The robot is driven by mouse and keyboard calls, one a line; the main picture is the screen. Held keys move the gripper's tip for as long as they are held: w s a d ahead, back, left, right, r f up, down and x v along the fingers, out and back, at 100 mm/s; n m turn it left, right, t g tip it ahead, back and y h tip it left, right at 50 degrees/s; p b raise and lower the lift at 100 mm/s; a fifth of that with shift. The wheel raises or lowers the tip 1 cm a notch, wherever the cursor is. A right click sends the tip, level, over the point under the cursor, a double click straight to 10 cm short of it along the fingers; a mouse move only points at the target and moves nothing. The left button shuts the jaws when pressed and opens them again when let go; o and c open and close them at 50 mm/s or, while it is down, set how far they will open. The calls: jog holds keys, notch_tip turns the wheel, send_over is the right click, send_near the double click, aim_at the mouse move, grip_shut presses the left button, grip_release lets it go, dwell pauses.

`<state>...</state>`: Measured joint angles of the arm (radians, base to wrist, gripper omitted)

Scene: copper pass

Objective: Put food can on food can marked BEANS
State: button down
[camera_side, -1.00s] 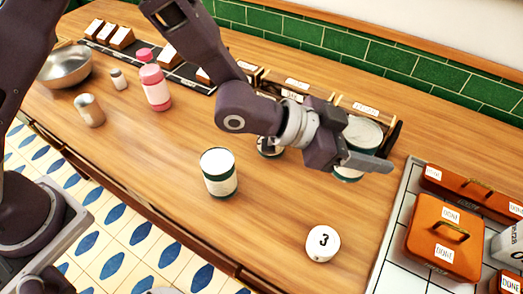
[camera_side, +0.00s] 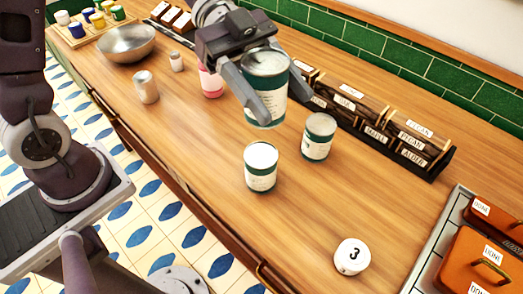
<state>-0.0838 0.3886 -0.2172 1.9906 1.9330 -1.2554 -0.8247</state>
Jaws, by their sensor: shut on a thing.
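My gripper (camera_side: 283,103) is shut on a green-and-white food can (camera_side: 266,92) with a pale top. It holds the can upright, seemingly raised above the counter, with a finger on each side. A second green-and-white can (camera_side: 261,168) stands upright on the counter in front of the held one. A third such can (camera_side: 318,138) stands upright to the right, a little farther back. The label writing on the cans is too small to read, so I cannot tell which says BEANS. The held can appears apart from both standing cans.
A rack of labelled blocks (camera_side: 380,128) runs along the back. A pink bottle (camera_side: 210,82) is partly hidden behind my gripper.

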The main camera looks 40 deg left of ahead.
jog(key=f, duration=1)
jog(key=shift+s+a, duration=0.2)
jog(key=shift+a, duration=0.05)
jog(key=shift+f, duration=0.2)
jog(key=shift+c, duration=2.3)
grip_release()
